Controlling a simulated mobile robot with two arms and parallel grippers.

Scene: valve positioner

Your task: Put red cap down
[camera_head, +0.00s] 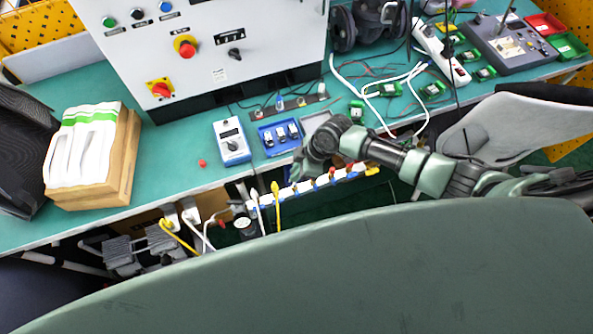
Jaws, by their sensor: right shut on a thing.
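My right gripper (308,168) is at the front edge of the green table, just right of the blue tray. Its arm comes in from the right. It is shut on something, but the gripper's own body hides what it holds. A small red piece (202,162), which looks like a red cap, lies on the table left of the white-and-blue meter, well apart from the gripper. My left gripper is not in view.
A blue tray (268,151) with small parts and a blue-and-white meter (231,147) stand near the front edge. A grey control panel (205,65) is behind. A wooden block with white-green packs (124,185) is at left. The table (172,187) is clear around the red piece.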

